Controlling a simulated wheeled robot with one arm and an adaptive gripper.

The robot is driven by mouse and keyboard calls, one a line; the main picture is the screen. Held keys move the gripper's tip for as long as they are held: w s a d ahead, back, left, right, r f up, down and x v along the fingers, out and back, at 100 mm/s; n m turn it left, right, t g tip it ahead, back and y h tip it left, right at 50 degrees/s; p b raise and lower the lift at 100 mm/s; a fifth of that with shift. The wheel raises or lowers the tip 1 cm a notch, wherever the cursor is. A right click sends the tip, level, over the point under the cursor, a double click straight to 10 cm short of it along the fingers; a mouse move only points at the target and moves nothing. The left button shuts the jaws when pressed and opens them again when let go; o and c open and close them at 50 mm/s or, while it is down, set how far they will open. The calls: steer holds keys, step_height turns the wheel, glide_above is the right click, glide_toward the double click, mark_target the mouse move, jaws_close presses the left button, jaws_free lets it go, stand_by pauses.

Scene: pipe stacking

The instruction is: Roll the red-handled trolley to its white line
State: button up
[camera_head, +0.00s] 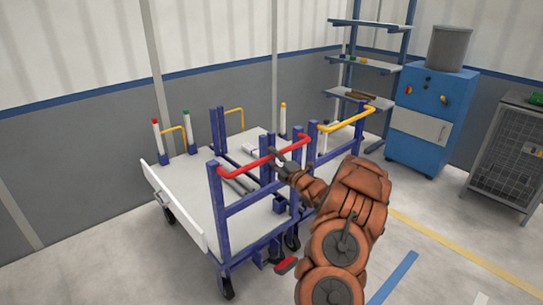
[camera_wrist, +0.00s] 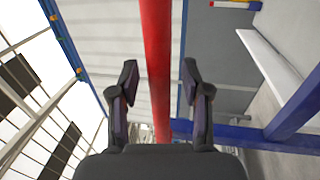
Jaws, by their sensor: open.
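The trolley has a white deck (camera_head: 195,209) and blue posts, with a red handle (camera_head: 240,166) across its near side. My gripper (camera_head: 277,156) is at the right part of the red handle. In the wrist view the red handle (camera_wrist: 157,60) runs lengthwise between the two open fingers of my gripper (camera_wrist: 158,85), apart from both fingertips as far as I can tell. A second section with a yellow handle (camera_head: 345,118) stands close behind the trolley on the right. A white line on the floor (camera_head: 482,299) shows only in part at the bottom right.
Grey pipes (camera_head: 238,181) lie on the deck. A blue cabinet (camera_head: 425,115) with a grey bin (camera_head: 448,47), a shelf rack (camera_head: 352,58) and a wire cage (camera_head: 505,155) stand at the right. Blue (camera_head: 392,278) and yellow (camera_head: 460,255) stripes mark open floor at the lower right.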

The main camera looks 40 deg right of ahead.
steer(key=shift+w, duration=0.25)
steer(key=shift+c, duration=0.2)
jaws_close()
stand_by(0.5)
